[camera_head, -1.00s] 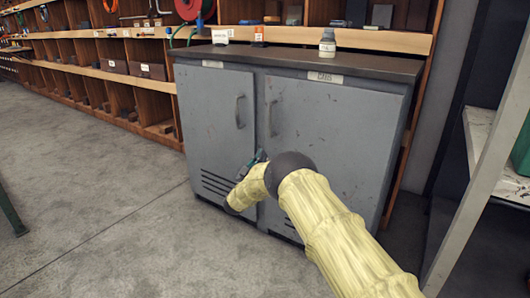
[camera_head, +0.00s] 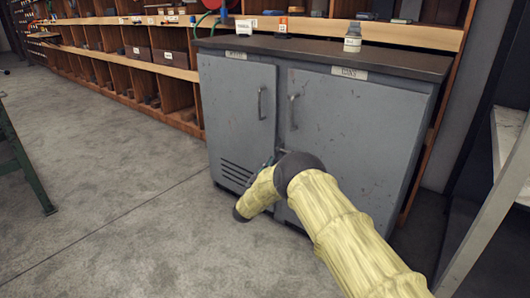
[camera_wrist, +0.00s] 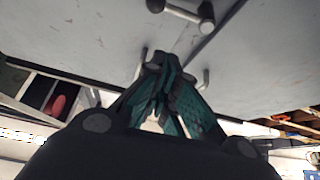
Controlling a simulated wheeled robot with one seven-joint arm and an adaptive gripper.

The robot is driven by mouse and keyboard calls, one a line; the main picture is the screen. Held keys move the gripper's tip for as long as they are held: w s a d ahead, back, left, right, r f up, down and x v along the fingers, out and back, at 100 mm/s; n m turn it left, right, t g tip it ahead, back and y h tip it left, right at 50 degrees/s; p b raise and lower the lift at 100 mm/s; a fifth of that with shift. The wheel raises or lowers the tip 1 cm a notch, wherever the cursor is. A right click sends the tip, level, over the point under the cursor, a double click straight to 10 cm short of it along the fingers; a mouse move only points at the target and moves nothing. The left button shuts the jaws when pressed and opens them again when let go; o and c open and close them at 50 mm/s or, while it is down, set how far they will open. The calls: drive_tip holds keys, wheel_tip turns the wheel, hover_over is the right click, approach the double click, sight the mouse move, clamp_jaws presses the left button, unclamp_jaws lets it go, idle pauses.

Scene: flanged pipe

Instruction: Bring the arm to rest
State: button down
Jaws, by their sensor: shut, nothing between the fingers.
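My arm, in a pale yellow cover with dark joints, reaches in from the lower right in the head view and bends in front of a grey two-door cabinet (camera_head: 345,120). My gripper (camera_head: 270,162) is mostly hidden behind a dark joint there; only a small dark part shows, in front of the doors. In the wrist view my gripper (camera_wrist: 160,60) has its green-padded fingers together at the tips, with nothing held. The cabinet doors (camera_wrist: 85,35) fill the top of that view, apart from the fingers as far as I can tell.
Wooden shelving (camera_head: 110,50) runs along the back left. A pale metal frame (camera_head: 485,215) stands close at the right, and a green leg (camera_head: 25,165) at the far left. The floor (camera_head: 110,200) between is clear.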

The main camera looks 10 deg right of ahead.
drive_tip(key=s+d+f+n+g+y, duration=0.15)
drive_tip(key=s+f+n+y, duration=0.4)
drive_tip(key=f, duration=0.75)
drive_tip(key=s+d+f+n+g+y, duration=0.1)
drive_tip(key=s+d+f+n+y, duration=0.1)
drive_tip(key=s+f+y, duration=0.75)
drive_tip(key=s+d+f+g, duration=0.1)
drive_tip(key=s+f+g, duration=0.3)
drive_tip(key=s, duration=0.9)
drive_tip(key=s+d+f+g, duration=0.2)
drive_tip(key=s+f+g, duration=0.15)
drive_tip(key=s, duration=0.85)
drive_tip(key=s+d+f+g, duration=0.1)
drive_tip(key=s+f+g, duration=0.3)
drive_tip(key=s, duration=0.9)
drive_tip(key=s+d+r+g+y, duration=0.1)
drive_tip(key=s+r+g, duration=0.1)
drive_tip(key=s, duration=0.7)
drive_tip(key=s+r+g, duration=0.2)
drive_tip(key=s, duration=0.8)
wheel_tip(320, 180, up, 36)
drive_tip(key=p, duration=3.6)
drive_tip(key=shift+w+m, duration=0.2)
drive_tip(key=shift+m, duration=0.15)
